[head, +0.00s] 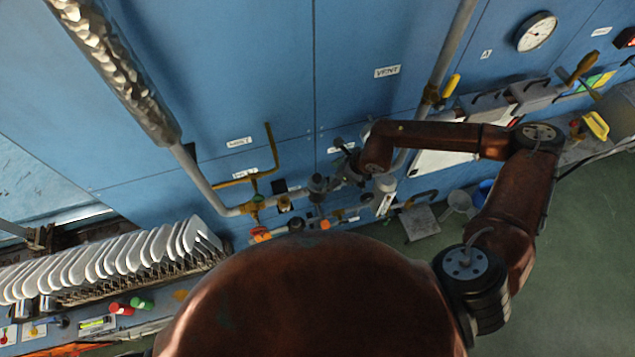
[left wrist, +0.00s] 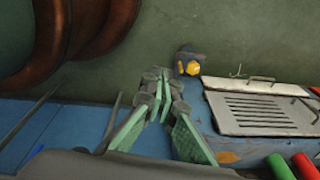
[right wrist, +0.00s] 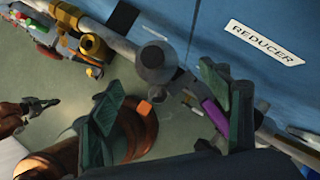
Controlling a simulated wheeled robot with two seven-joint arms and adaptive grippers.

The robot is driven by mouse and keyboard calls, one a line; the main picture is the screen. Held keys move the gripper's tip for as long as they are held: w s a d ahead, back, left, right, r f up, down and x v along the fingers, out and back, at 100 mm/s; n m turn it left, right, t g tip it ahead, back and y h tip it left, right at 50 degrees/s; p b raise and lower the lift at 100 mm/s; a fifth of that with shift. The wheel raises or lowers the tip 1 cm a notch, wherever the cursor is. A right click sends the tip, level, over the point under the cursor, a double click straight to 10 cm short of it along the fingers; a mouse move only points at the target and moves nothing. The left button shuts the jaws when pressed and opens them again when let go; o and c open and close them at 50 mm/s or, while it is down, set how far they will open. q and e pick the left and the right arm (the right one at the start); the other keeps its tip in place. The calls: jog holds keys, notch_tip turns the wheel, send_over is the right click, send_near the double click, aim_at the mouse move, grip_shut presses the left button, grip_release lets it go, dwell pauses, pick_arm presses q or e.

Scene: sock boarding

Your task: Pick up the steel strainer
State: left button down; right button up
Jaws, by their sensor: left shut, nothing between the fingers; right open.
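A grey metal body with a round end (right wrist: 157,62), which looks like the steel strainer, shows in the right wrist view beyond and between the fingers of my right gripper (right wrist: 165,88). The fingers are apart, and I see nothing held. In the head view my right gripper (head: 347,168) is small and dark, close to the pipe fittings by the blue wall. A grey round fitting (head: 318,183) beside it may be the same strainer; I cannot be sure. My left gripper (left wrist: 163,95) is shut and empty in the left wrist view, and I cannot make it out in the head view.
Pipes and valves with brass handles (head: 270,150) crowd the blue wall (head: 240,60). A purple part (right wrist: 215,116) lies near the right finger. A rack of white boards (head: 110,262) stands at lower left. A white container (head: 459,203) and blue bucket (head: 485,189) are at right.

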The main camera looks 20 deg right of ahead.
aim_at(319, 178)
jog(key=shift+w+a+f+p, duration=0.4)
jog(key=shift+a+f+p, duration=0.1)
jog(key=shift+a, duration=0.1)
jog(key=shift+w+a+f+p, duration=0.4)
jog(key=shift+a+f+p, duration=0.1)
jog(key=shift+a, duration=0.1)
jog(key=shift+p+x, duration=0.45)
jog(key=shift+x, duration=0.7)
jog(key=shift+a+f, duration=0.15)
jog(key=shift+f, duration=0.15)
jog(key=shift+w+f, duration=0.1)
jog(key=shift+f, duration=0.15)
pick_arm(q)
jog(key=shift+s+r, duration=0.35)
jog(key=shift+r, duration=0.45)
jog(key=shift+s+r, duration=0.35)
jog(key=shift+r, duration=0.4)
pick_arm(e)
grip_shut()
jog(key=shift+r, duration=0.1)
